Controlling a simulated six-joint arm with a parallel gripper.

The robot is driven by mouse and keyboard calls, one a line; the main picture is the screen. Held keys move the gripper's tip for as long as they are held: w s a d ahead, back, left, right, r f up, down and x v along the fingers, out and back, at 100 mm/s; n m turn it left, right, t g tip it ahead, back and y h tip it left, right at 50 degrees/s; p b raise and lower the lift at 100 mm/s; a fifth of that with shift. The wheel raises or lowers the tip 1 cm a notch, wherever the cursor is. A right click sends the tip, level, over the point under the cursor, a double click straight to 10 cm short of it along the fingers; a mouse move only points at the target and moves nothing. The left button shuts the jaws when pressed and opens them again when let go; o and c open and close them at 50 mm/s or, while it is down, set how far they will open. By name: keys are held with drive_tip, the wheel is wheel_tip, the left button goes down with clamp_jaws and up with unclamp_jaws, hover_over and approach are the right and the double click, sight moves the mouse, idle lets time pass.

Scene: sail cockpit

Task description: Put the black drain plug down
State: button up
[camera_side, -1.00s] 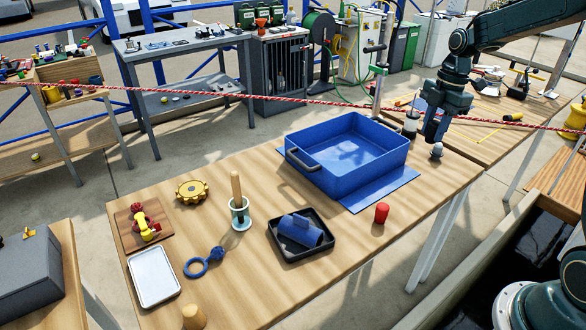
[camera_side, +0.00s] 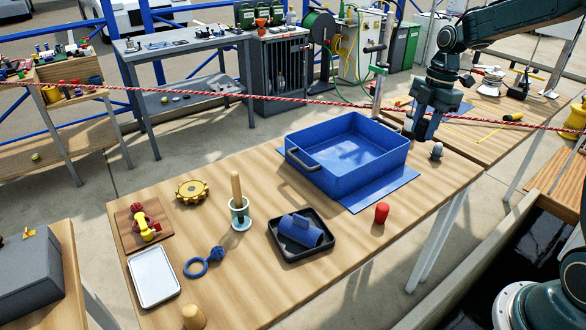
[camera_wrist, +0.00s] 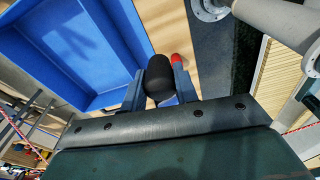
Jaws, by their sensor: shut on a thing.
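My gripper (camera_side: 417,136) is at the right end of the wooden table, just right of the blue basin (camera_side: 302,161). In the wrist view my gripper (camera_wrist: 159,90) is shut on the black drain plug (camera_wrist: 158,77), a dark rounded piece between the two fingers. In the side view I cannot make out the plug against the dark gripper. The blue basin (camera_wrist: 62,96) fills the upper left of the wrist view.
A small grey knob-like piece (camera_side: 437,150) stands right of my gripper. A red plug (camera_side: 381,213) stands in front of the basin. A black tray (camera_side: 289,254) holds a blue cylinder (camera_side: 300,231). Bare wood lies around the red plug. A red-and-white rope (camera_side: 330,103) crosses behind.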

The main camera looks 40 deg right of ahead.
drive_tip(key=w+a+n, duration=0.4)
drive_tip(key=a, duration=0.8)
drive_tip(key=w+a+n, duration=0.3)
drive_tip(key=a, duration=0.9)
drive_tip(key=s+a+n, duration=0.3)
drive_tip(key=a, duration=1)
drive_tip(key=s+a+n+g, duration=0.1)
drive_tip(key=s+a+n, duration=0.2)
drive_tip(key=a, duration=1)
drive_tip(key=shift+s+n+h, duration=0.25)
drive_tip(key=shift+n+h, duration=0.15)
drive_tip(key=shift+n, duration=0.4)
wheel_tip(320, 180, down, 20)
drive_tip(key=shift+r, duration=0.1)
